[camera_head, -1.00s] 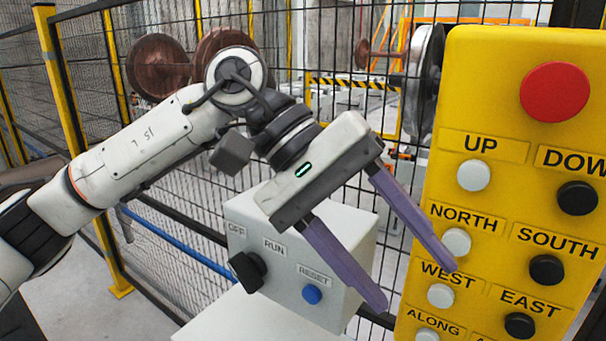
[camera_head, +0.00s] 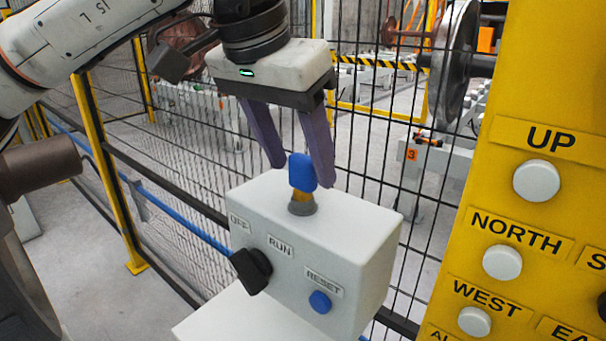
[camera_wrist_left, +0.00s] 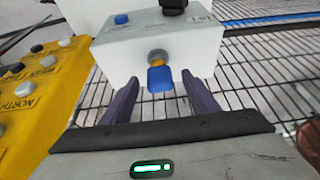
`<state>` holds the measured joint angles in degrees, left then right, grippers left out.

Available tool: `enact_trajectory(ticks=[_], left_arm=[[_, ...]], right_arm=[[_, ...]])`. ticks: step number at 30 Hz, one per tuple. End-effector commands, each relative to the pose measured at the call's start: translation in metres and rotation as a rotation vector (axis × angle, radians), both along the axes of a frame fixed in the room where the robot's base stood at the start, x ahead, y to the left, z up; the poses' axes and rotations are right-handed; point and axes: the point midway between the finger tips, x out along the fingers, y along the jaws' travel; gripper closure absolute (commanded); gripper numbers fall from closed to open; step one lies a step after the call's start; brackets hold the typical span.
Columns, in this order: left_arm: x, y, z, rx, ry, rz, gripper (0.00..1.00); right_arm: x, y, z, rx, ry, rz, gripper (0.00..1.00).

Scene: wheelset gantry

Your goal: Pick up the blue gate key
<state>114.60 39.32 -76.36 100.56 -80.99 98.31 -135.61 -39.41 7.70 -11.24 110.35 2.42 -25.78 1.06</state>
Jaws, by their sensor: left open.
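The blue gate key (camera_head: 302,172) stands upright in a round grey socket on top of the white control box (camera_head: 350,225). My left gripper (camera_head: 303,178) is open and points down above the box, its purple fingers spread. In the head view its right finger is close beside the key and the left finger is farther off; I cannot tell whether either touches. In the left wrist view the key (camera_wrist_left: 160,79) lies between the two fingers of the gripper (camera_wrist_left: 162,88). My right gripper is not in view.
The box front has a black OFF/RUN knob (camera_head: 251,270) and a blue RESET button (camera_head: 320,302). A yellow button panel (camera_head: 520,210) stands close on the right. A black mesh fence (camera_head: 180,150) runs behind the box.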

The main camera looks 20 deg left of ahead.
Motion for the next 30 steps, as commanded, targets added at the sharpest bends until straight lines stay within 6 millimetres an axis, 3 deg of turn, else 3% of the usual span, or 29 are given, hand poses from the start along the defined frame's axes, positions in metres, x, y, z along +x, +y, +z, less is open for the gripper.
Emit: enact_trajectory(ticks=[9, 17, 25, 30], left_arm=[[0.016, -0.006, -0.039, -0.001, 0.003, 0.001, 0.45], [0.017, -0.006, -0.041, -0.001, 0.002, 0.001, 0.45], [0.017, -0.006, -0.041, -0.001, 0.002, 0.001, 0.9], [0.017, -0.007, -0.04, -0.002, 0.001, 0.001, 0.9]], right_arm=[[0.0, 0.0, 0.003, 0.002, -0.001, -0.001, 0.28], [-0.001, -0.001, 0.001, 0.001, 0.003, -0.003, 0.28], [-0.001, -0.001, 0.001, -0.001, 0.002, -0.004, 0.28], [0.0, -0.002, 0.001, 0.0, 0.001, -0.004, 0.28]])
